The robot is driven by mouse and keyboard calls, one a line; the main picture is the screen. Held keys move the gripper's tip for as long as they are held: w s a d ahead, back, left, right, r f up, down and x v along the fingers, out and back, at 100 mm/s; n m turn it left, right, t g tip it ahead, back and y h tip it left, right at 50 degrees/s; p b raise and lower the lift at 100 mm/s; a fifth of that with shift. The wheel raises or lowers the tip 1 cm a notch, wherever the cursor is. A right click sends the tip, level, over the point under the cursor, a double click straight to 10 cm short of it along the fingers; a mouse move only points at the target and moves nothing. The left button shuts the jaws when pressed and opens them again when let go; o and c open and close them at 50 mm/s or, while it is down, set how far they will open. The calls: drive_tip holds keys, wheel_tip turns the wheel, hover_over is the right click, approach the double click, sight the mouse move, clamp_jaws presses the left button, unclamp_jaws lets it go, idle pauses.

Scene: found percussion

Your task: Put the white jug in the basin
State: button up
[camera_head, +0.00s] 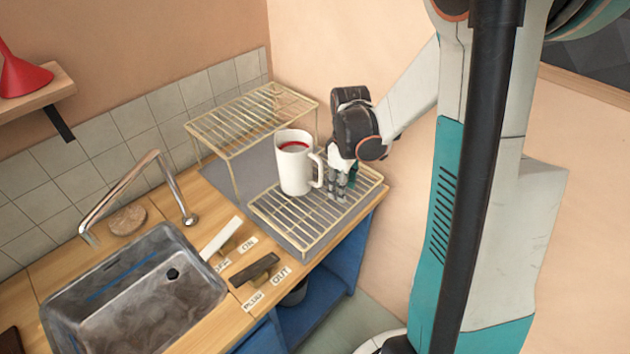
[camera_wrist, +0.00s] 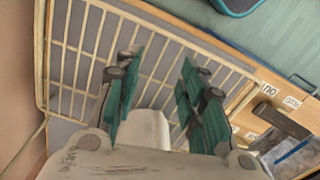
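The white jug (camera_head: 294,172) stands upright on the lower wire rack, with a dark red inside and its handle to the right. My gripper (camera_head: 342,188) points down just right of the handle, low over the rack; whether it touches the handle I cannot tell. In the wrist view my gripper (camera_wrist: 163,92) has its green fingers wide apart, with rack bars between them. A pale shape there lies low between the fingers; I cannot tell if it is the jug. The grey metal basin (camera_head: 190,309) is set into the counter at lower left and shows partly in the wrist view (camera_wrist: 296,160).
The lower wire rack (camera_head: 328,225) stands at the counter's right end, with a taller rack (camera_head: 222,127) behind it. A tap (camera_head: 125,187) arches at the basin's back edge. Two levers, one white (camera_head: 220,237) and one dark (camera_head: 255,269), lie between basin and rack.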

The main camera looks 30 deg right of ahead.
clamp_jaws()
unclamp_jaws()
drive_tip(key=shift+r, duration=0.15)
